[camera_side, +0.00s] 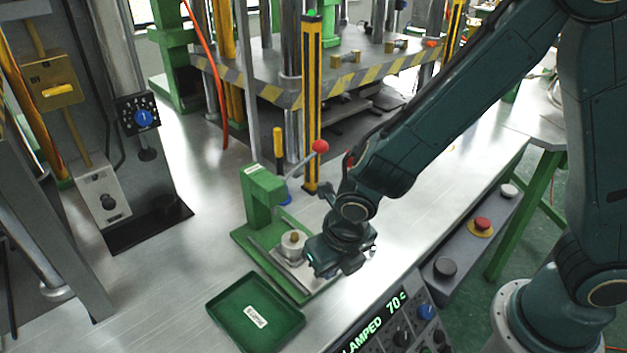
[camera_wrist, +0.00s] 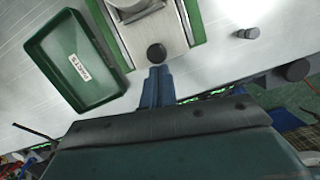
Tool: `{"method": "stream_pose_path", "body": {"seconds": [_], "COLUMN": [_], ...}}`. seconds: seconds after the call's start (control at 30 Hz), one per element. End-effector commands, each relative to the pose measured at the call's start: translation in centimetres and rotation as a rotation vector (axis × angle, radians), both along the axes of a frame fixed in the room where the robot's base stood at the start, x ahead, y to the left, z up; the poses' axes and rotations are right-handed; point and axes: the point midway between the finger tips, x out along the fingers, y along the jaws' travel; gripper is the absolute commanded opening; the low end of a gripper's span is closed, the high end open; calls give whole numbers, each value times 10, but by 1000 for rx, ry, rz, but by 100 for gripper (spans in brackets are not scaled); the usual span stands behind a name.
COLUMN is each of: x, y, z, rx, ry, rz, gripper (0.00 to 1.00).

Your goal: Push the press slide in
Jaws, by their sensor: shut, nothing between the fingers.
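The small green press (camera_side: 262,190) stands on the metal table, with a red-ball lever (camera_side: 319,147) at its upper right. Its light metal press slide (camera_side: 290,272) extends from the front and bears a round metal mold (camera_side: 293,243). The slide also shows in the wrist view (camera_wrist: 155,30), with a black knob (camera_wrist: 156,53) at its near end. My gripper (camera_wrist: 159,72) is shut and empty, its fingertips right at the knob. I cannot tell whether they touch it. In the side view my gripper (camera_side: 327,265) is low beside the slide's front end, hiding the knob.
A green labelled tray (camera_side: 225,310) lies left of the slide, close to it. A control panel (camera_side: 395,325) reading "CLAMPED 70°C" stands at the front. A button box (camera_side: 445,267) lies along the table's right edge. A striped post (camera_side: 311,100) rises behind the press.

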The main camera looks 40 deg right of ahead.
Motion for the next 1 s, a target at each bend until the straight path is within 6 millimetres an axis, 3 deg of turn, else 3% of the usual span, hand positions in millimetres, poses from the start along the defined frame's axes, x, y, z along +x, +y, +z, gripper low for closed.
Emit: {"method": "stream_pose_path", "body": {"seconds": [0.5,1.0], "x": [66,72], "y": [-1,-2], "z": [0,1], "rx": [0,0], "ry": [-1,-11], "rz": [-1,-6], "gripper": [0,0]}}
